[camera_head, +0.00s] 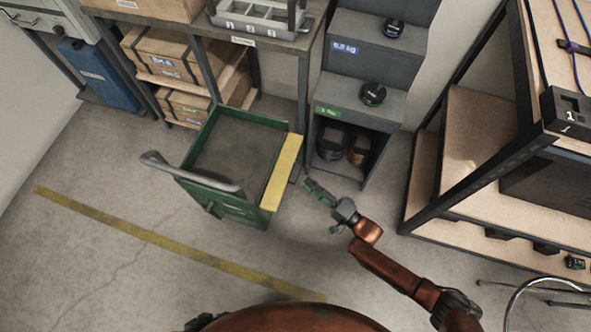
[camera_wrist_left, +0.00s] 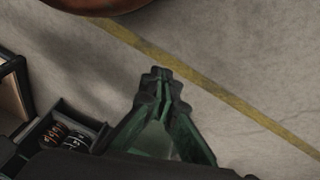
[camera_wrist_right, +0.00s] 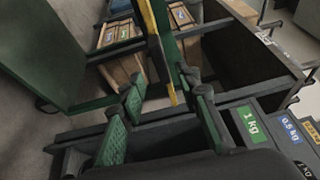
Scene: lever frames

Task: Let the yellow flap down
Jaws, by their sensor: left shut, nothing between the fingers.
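The yellow flap (camera_head: 282,173) is a long flat panel along the right side of the green cart (camera_head: 197,191), seen broad side up in the head view. In the right wrist view the flap (camera_wrist_right: 172,85) shows as a narrow yellow edge. My right gripper (camera_head: 307,184) is just right of the flap. Its fingers (camera_wrist_right: 163,82) are spread, with the yellow edge showing between their tips; I cannot tell whether they touch it. My left gripper (camera_wrist_left: 160,75) is shut and empty above the floor, outside the head view.
The cart has a grey handle (camera_head: 190,177) at its left front. A dark stepped stand (camera_head: 355,95) with weights is close behind my right gripper. A wooden shelf (camera_head: 475,130) stands at the right, a workbench (camera_head: 270,45) at the back. The front floor is clear.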

